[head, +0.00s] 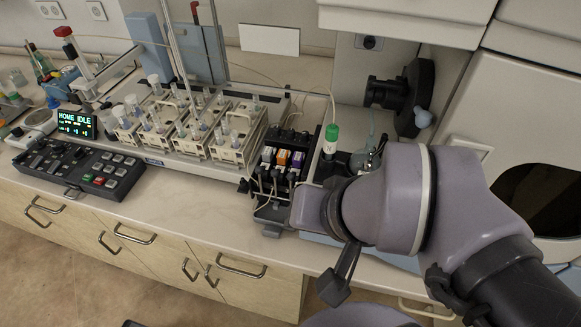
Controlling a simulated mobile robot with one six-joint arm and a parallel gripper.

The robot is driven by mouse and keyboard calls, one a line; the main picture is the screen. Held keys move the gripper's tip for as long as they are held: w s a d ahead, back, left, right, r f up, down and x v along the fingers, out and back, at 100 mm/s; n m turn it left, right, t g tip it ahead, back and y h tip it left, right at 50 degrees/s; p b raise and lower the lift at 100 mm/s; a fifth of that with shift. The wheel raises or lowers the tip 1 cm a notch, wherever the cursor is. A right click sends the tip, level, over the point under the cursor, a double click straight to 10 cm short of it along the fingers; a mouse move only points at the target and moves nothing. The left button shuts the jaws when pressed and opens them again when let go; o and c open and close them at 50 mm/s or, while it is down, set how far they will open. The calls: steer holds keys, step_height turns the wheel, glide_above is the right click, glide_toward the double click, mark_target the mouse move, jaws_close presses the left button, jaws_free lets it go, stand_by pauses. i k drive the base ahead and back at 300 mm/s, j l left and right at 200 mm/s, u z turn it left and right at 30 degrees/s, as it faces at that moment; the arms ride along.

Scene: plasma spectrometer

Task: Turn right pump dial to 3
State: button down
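The pump block (277,178) stands on the bench just left of my arm. Three cartridge-like heads sit side by side on it, with a white-grey label at left, an orange one (283,157) in the middle and a purple one (298,160) at right. Small dark levers or knobs show below the labels. I cannot make out a dial number. The end of my arm (306,207) is right beside the pump's front right and covers part of that side. My gripper's fingers cannot be made out, nor can I tell whether they touch a dial.
Sample racks (190,122) with vials stand left of the pump. A control keypad (80,168) and a small display (75,124) are farther left. A green-capped tube (331,138) stands close behind my wrist. The instrument (440,105) is at right. Bench front is clear left of the pump.

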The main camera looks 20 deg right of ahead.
mark_target(305, 134)
steer(key=i+j+z, duration=0.15)
steer(key=j+z, duration=0.5)
steer(key=i+j+z, duration=0.1)
steer(key=j+z, duration=0.25)
steer(key=j, duration=0.1)
